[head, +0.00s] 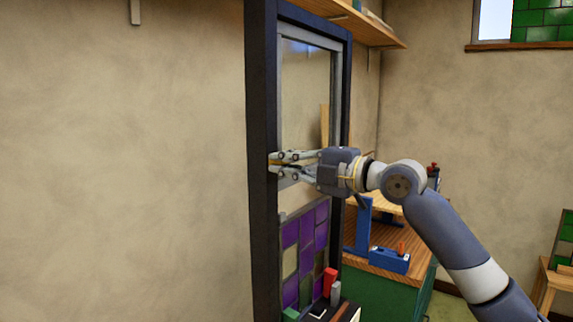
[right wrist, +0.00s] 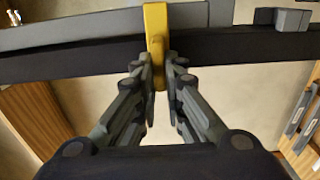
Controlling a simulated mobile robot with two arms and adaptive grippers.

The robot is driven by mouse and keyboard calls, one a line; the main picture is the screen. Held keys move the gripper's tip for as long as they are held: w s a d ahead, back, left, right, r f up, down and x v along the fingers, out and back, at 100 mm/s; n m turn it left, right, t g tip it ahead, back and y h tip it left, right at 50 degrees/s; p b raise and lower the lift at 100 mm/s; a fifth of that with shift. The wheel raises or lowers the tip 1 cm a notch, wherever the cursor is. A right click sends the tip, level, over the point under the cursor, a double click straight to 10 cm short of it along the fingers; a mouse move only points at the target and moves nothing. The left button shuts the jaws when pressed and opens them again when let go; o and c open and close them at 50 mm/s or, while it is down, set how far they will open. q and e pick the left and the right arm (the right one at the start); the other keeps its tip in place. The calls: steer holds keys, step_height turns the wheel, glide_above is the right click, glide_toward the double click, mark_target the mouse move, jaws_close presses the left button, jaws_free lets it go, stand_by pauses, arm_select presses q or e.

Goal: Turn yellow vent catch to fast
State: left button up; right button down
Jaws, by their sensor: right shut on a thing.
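The yellow vent catch (right wrist: 156,25) sits on the frame, across the grey rail and the dark post. In the right wrist view its long side stands across the rail, and its lower end is between my fingertips. My right gripper (right wrist: 159,75) is shut on the catch; in the head view the gripper (head: 273,163) reaches from the right to the left post of the dark frame (head: 262,100). Only a little yellow shows there between the fingers. My left gripper is not in view.
A purple leaded panel (head: 306,245) stands low in the frame. Behind it is a workbench (head: 385,262) with a blue tool (head: 390,260) on it. A red block (head: 329,282) stands below my gripper. A wooden shelf (head: 370,28) hangs above.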

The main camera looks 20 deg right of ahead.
steer(key=shift+f, duration=0.1)
stand_by(0.5)
steer(key=c, duration=1.7)
jaws_free()
steer(key=shift+v, duration=6)
